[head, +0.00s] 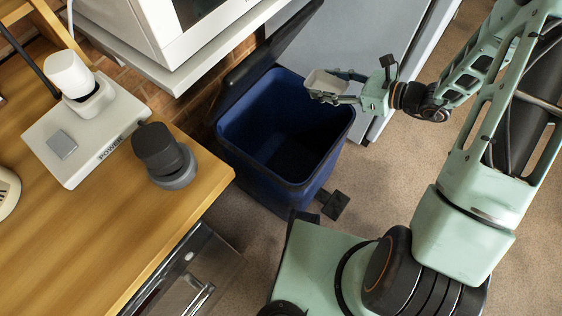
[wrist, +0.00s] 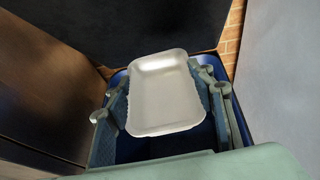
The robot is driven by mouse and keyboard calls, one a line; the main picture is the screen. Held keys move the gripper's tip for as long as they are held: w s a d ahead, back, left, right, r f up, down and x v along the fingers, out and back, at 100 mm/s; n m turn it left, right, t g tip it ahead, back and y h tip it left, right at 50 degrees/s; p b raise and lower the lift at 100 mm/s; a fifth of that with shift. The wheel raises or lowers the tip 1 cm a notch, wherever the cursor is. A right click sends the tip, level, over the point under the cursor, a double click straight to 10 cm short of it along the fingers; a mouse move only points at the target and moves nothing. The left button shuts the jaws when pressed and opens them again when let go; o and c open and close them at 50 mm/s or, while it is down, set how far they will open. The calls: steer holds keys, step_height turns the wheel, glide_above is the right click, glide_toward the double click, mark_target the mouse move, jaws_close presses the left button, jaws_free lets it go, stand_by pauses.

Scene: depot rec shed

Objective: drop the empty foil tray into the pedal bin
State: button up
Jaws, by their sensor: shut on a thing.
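The foil tray (head: 325,83) is pale, shallow and empty, with rounded corners. My gripper (head: 335,92) is shut on it and holds it over the back right part of the pedal bin. In the wrist view the tray (wrist: 163,95) sits between my two fingers (wrist: 163,102), with the bin's blue rim behind and below it. The pedal bin (head: 232,147) is dark blue, its black lid (head: 262,50) is raised, and its inside looks empty where I can see it. The bin's black pedal (head: 334,204) is on the floor side at its front right.
A wooden desk (head: 120,240) at the left holds a white power box (head: 62,145) and a dark round device (head: 160,152). A grey cabinet (head: 400,35) is close behind my gripper.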

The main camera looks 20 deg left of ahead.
steer(key=s+a+f+b, duration=0.1)
steer(key=a+f+b, duration=0.1)
steer(key=f, duration=0.4)
steer(key=a+f+b, duration=0.1)
steer(key=f+b, duration=0.3)
steer(key=f, duration=0.1)
steer(key=shift+s+a+f+n+g, duration=0.4)
steer(key=o, duration=1)
steer(key=shift+d, duration=0.1)
steer(key=v, duration=1.2)
